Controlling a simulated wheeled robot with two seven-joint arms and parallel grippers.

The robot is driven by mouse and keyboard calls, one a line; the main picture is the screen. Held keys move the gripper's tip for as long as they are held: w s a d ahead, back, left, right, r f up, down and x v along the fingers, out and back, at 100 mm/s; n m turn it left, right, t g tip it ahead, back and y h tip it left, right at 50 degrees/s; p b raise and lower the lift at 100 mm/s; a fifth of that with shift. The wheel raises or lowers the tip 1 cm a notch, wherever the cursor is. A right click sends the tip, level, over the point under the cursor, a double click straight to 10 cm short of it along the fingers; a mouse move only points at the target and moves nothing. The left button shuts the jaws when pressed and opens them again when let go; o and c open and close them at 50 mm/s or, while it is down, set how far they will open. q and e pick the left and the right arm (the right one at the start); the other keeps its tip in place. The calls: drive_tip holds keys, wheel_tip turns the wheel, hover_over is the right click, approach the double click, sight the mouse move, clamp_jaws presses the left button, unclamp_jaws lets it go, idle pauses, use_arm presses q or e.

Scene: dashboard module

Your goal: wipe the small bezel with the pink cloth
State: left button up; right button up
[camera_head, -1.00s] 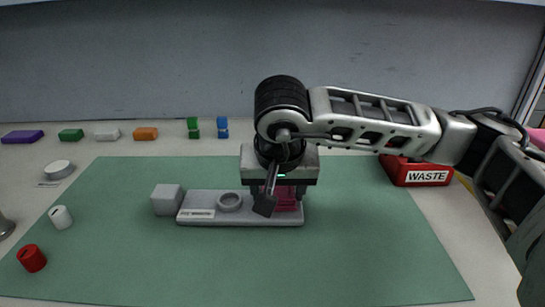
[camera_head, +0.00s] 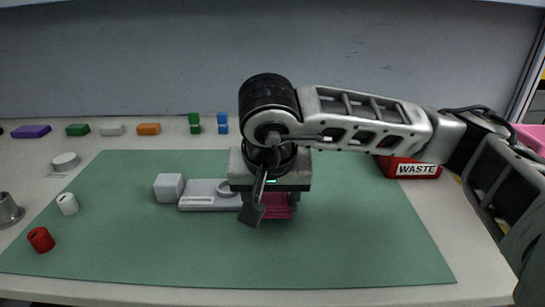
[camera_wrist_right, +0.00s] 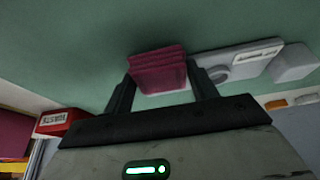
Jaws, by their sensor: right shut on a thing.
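The pink cloth (camera_head: 277,207) is a folded stack held between the fingers of my right gripper (camera_head: 268,205). The wrist view also shows the cloth (camera_wrist_right: 158,72) clamped between both fingers (camera_wrist_right: 162,92). The grey module plate (camera_head: 205,202) lies on the green mat. One ring-shaped bezel (camera_head: 227,186) shows on it, partly covered by my gripper. The wrist view shows this ring (camera_wrist_right: 217,72) beside the cloth. The plate's right end and any small bezel there are hidden by my gripper and the cloth. I cannot tell whether the cloth touches the plate. My left gripper is not in view.
A light grey block (camera_head: 169,187) stands at the plate's left end. A red waste bin (camera_head: 408,169) is at the back right. Several coloured blocks line the back. A red cylinder (camera_head: 41,239) and a white one (camera_head: 67,203) stand at left. The front mat (camera_head: 240,260) is clear.

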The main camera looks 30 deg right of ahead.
drive_tip(key=r, duration=0.2)
drive_tip(key=r+p, duration=0.1)
drive_tip(key=shift+w+r, duration=0.2)
drive_tip(key=shift+r, duration=0.15)
wheel_tip(320, 180, up, 2)
drive_tip(key=shift+r+p, duration=0.15)
drive_tip(key=shift+p, duration=0.55)
drive_tip(key=shift+r, duration=0.35)
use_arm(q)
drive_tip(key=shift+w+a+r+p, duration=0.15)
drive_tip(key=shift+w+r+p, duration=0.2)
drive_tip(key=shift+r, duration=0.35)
use_arm(e)
drive_tip(key=shift+r, duration=0.35)
